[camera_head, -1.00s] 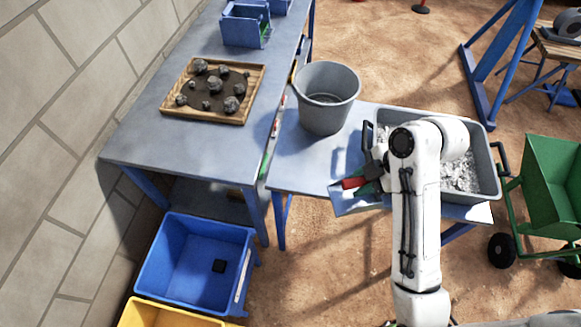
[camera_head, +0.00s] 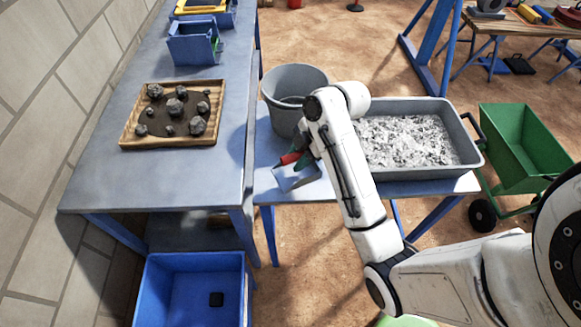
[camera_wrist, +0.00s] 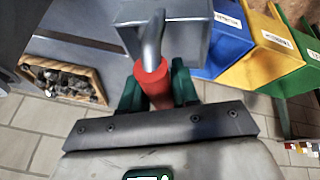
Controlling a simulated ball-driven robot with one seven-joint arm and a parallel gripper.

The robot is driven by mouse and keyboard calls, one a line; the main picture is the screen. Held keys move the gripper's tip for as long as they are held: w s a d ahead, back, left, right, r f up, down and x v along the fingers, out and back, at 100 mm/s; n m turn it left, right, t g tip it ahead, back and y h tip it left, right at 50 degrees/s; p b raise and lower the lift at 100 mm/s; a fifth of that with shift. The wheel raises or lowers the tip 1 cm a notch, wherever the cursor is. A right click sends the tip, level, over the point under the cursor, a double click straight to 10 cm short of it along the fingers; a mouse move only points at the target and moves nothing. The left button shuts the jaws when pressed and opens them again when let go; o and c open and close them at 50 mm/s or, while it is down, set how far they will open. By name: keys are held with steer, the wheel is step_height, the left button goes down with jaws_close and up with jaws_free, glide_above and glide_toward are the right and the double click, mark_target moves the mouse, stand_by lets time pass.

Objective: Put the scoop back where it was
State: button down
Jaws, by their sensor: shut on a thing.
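The scoop (camera_head: 297,178) has a grey metal pan and a red handle. It hangs at the left end of the small table, in front of the grey bucket (camera_head: 285,78). My gripper (camera_head: 300,161) is shut on its red handle, and my forearm hides part of the grip. In the wrist view the scoop's pan (camera_wrist: 180,42) points away from me, with the handle between the green fingers of my gripper (camera_wrist: 157,88). Whether the pan touches the table top is hard to tell. The grey tub (camera_head: 472,150) of pale rubble stands to the right.
A long table (camera_head: 195,165) on the left holds a wooden tray (camera_head: 128,130) of dark rocks; its near end is clear. A blue bin (camera_head: 190,290) stands on the floor below. A green cart (camera_head: 520,150) stands at the right.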

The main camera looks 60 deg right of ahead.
mark_target(291, 165)
steer(key=w+f, duration=0.1)
steer(key=w+d+f, duration=0.1)
steer(key=f, duration=0.1)
steer(key=w+f, duration=0.1)
steer(key=shift+d+f, duration=0.15)
steer(key=shift+d, duration=0.1)
steer(key=shift+w+d+f+p, duration=0.15)
steer(key=shift+f+p, duration=0.5)
steer(key=shift+f, duration=1.05)
steer(key=c, duration=0.8)
jaws_free()
steer(key=shift+c, duration=0.2)
